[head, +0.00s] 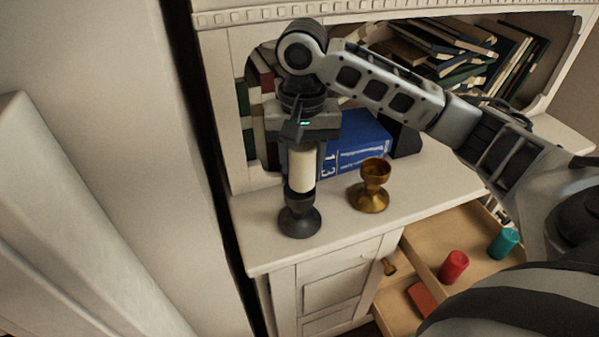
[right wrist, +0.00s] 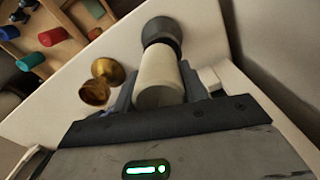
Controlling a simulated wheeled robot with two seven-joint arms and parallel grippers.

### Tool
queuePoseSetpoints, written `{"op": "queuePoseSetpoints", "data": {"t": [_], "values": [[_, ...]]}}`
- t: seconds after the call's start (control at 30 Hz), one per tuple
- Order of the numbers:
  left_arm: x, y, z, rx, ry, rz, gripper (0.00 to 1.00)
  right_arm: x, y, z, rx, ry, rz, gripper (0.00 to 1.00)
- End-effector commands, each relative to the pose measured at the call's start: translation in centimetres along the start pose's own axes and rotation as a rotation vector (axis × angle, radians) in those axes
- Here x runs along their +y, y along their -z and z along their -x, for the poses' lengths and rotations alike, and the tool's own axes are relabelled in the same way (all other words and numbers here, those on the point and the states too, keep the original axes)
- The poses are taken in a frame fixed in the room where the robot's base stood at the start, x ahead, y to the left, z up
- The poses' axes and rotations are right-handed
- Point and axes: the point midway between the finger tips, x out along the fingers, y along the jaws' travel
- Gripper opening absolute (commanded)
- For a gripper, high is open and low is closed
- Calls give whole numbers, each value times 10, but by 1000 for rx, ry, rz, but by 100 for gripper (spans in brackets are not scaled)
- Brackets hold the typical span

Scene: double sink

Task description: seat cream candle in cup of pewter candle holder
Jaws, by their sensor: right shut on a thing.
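The cream candle (head: 301,170) is upright in my right gripper (head: 303,165), which is shut on it. Its lower end meets the cup of the dark pewter candle holder (head: 299,220), which stands on the white cabinet top. In the right wrist view the candle (right wrist: 158,75) lies between the fingers (right wrist: 160,92), with the pewter holder (right wrist: 162,31) at its far end. The cup's rim hides the candle's base, so I cannot tell how deep it sits. My left gripper is not in view.
A brass candle holder (head: 371,188) stands to the right on the cabinet top (head: 340,228). A blue book (head: 357,143) is behind. An open drawer (head: 470,240) at lower right holds a red candle (head: 453,266) and a teal candle (head: 503,243). Shelves with books are at the back.

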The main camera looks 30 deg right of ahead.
Motion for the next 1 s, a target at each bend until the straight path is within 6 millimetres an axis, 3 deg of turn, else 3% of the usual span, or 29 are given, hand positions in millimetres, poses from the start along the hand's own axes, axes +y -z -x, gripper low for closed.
{"op": "queuePoseSetpoints", "data": {"t": [0.17, 0.27, 0.37, 0.47, 0.5, 0.57, 0.87, 1.0], "values": [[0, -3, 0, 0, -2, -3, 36, -4, 4, -23, -2, -1, 1, 17], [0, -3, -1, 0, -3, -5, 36, -4, 4, -37, -2, -2, 0, 8], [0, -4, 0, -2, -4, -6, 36, -3, 4, -41, -4, -5, 0, 0], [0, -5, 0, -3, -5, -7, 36, -3, 3, -42, -6, -7, 0, 0], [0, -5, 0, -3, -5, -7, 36, -3, 3, -42, -7, -7, -1, 47], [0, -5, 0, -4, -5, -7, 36, -3, 3, -42, -7, -7, -1, 64], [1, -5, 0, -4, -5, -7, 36, -4, 4, -38, -1, -1, 0, 64], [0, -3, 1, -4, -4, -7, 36, -5, 5, -25, 1, 2, 0, 64]]}}
